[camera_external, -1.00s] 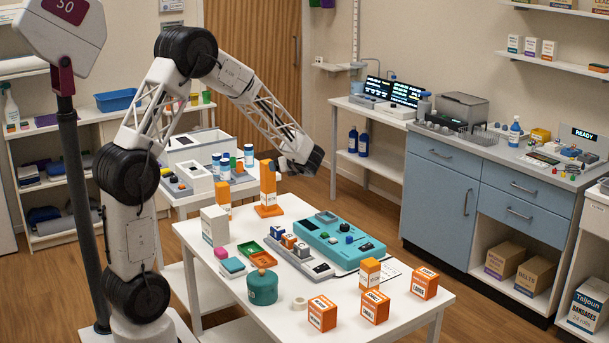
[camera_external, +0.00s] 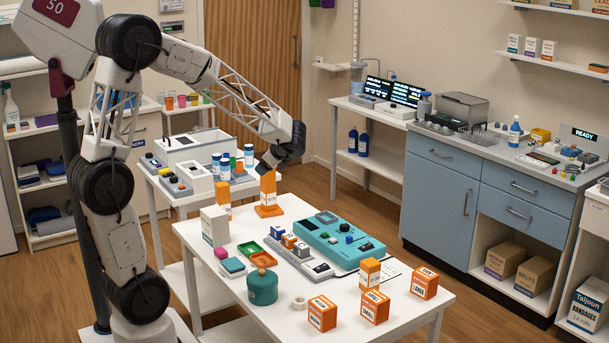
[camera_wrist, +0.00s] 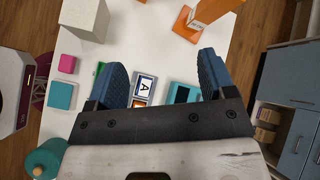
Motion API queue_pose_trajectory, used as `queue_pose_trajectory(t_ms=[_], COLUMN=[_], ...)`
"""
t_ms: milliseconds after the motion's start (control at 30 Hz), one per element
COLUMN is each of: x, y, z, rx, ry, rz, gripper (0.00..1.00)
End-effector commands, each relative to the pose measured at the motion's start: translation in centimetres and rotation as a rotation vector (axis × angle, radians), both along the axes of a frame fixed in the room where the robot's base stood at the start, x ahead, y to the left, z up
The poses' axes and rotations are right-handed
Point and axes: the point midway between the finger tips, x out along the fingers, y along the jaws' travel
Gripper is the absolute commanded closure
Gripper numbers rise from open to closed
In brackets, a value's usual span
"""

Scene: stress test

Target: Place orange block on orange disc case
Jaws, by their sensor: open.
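My gripper (camera_external: 268,165) hangs above the back of the white table, just over a tall orange upright piece (camera_external: 267,187) with an orange base. In the wrist view its blue fingers (camera_wrist: 163,80) are spread wide with nothing between them at fingertip height. Small lettered blocks (camera_external: 288,241), some with orange sides, stand on a grey strip at mid-table. An orange shallow tray (camera_external: 263,259) lies beside a green one. The orange upright also shows in the wrist view (camera_wrist: 212,10). I cannot tell which orange item is the disc case.
A teal device (camera_external: 328,238) fills the table's middle right. A teal canister (camera_external: 262,290) and several orange boxes (camera_external: 375,306) stand at the front. A white box (camera_external: 214,226) stands at the left edge. A second table with bottles (camera_external: 225,168) is behind.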

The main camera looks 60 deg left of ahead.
Motion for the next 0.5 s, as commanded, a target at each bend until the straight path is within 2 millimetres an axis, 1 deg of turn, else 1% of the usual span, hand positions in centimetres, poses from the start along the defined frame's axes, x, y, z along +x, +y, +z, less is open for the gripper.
queue_pose_trajectory(t_ms=[33, 100, 500], x=[-1.4, -3.1, -12.8], y=[-1.1, -2.6, -11.0], z=[0.9, 1.4, 3.2], rx=[-0.031, -0.080, -0.369], ry=[-0.045, -0.100, -0.381], rz=[0.029, 0.077, 0.365], gripper=[0.24, 0.24, 0.24])
